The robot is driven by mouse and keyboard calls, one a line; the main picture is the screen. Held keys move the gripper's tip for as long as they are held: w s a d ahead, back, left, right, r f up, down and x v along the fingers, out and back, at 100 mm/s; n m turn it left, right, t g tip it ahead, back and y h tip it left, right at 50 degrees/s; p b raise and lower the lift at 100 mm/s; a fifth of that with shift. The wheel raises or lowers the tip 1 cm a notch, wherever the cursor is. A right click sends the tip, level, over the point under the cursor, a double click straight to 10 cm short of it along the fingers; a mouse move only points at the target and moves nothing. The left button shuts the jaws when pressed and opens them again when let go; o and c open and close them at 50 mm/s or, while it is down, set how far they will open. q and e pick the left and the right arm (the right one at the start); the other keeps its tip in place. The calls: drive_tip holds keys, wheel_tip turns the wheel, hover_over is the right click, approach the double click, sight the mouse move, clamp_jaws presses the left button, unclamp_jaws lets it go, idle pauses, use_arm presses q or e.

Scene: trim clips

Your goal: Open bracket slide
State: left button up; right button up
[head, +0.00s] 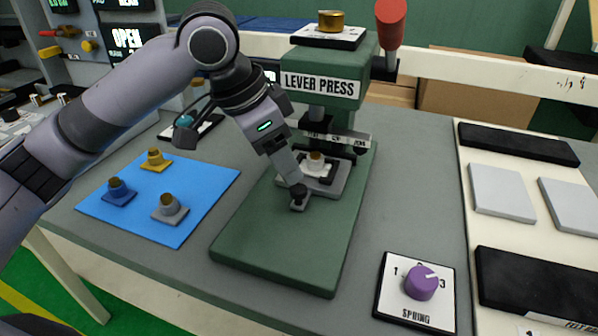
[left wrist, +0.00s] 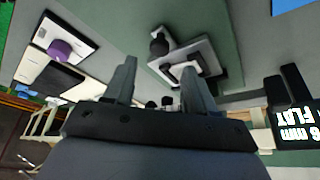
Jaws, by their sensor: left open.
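The bracket slide (head: 331,184) is a pale grey plate on the green base of the lever press (head: 320,86). It sits beneath the press head, with a dark knob (head: 298,198) at its front. A small piece with a brass-coloured top (head: 316,157) sits in the nest on it. My left gripper (head: 295,180) is close to the knob and partly covers the slide. In the left wrist view the gripper (left wrist: 158,88) has its fingers apart and nothing between them. The knob (left wrist: 158,46) and slide (left wrist: 205,54) appear beyond the fingertips. My right gripper is out of view.
A blue mat (head: 205,195) at left holds a yellow, a blue and a grey piece. A purple SPRING dial (head: 422,282) is at front right. Pale and black blocks lie on the right. The press's red-knobbed lever (head: 391,22) rises at the back. The front of the green base is clear.

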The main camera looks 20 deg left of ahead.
sight(298, 189)
use_arm(q)
drive_tip(key=x, duration=0.6)
drive_tip(key=shift+b, duration=0.3)
drive_tip(key=shift+s, duration=0.1)
clamp_jaws()
